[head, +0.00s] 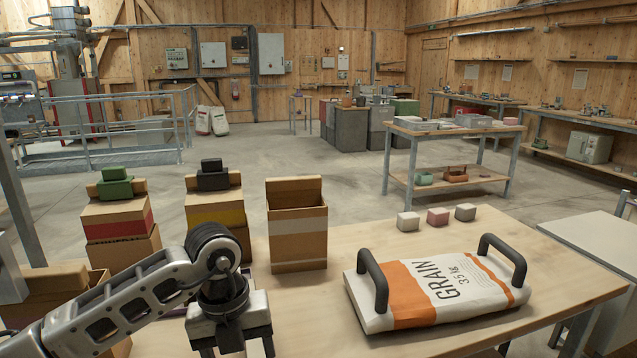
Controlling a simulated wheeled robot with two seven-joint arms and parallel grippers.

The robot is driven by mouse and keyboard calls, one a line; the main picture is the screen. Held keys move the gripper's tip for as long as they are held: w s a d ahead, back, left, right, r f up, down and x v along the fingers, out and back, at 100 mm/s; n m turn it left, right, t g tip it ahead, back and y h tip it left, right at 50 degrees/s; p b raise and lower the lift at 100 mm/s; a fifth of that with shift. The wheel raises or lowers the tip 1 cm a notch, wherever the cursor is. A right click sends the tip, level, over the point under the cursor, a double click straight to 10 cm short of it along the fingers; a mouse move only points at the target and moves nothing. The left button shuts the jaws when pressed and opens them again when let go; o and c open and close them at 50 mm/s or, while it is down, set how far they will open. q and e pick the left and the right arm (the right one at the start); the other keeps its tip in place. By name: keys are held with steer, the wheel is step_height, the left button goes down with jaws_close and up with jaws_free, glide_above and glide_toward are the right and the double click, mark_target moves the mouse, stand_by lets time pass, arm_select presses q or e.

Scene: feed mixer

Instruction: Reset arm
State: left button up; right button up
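My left gripper (237,347) points down at the bottom of the head view, over the near left part of the wooden table (400,246). Its two fingers are apart, nothing shows between them, and the tips are at or beyond the picture's lower edge. My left arm comes in from the lower left and bends at the wrist. My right gripper is not in view. A white and orange grain bag (440,285) with two black handles lies flat on the table, to the right of my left gripper and apart from it.
An open, tall cardboard box (298,235) stands just behind my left gripper. Stacked boxes with a green item (115,183) and a black item (212,178) on top stand further left. Three small blocks (438,217) sit behind the bag. The table's front middle is clear.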

arm_select(q)
steer(key=s+d+f+m+g+h, duration=0.1)
steer(key=s+d+h, duration=0.2)
steer(key=d, duration=0.2)
steer(key=s+d+f+m+g+h, duration=0.1)
steer(key=s+d+g+h, duration=0.1)
steer(key=s+d+h, duration=0.3)
steer(key=s+d+r+n+t+h, duration=0.1)
steer(key=d+r+n+h, duration=0.2)
steer(key=d+r+h, duration=0.5)
steer(key=w+a+f+n+t+y, duration=0.4)
steer(key=a+n+t, duration=0.3)
steer(key=n+t, duration=0.4)
steer(key=w+a+f+n+t+y, duration=0.2)
steer(key=a+f+n+t+y, duration=0.35)
steer(key=n, duration=0.75)
steer(key=s+a+f+n+g+y, duration=0.2)
steer(key=s+a+f+n, duration=0.1)
steer(key=s+f, duration=0.3)
steer(key=s+a+f+n+g+y, duration=0.2)
steer(key=s+a+f, duration=0.3)
steer(key=f, duration=0.5)
steer(key=shift+s+a+n, duration=0.35)
steer(key=shift+a+n, duration=0.05)
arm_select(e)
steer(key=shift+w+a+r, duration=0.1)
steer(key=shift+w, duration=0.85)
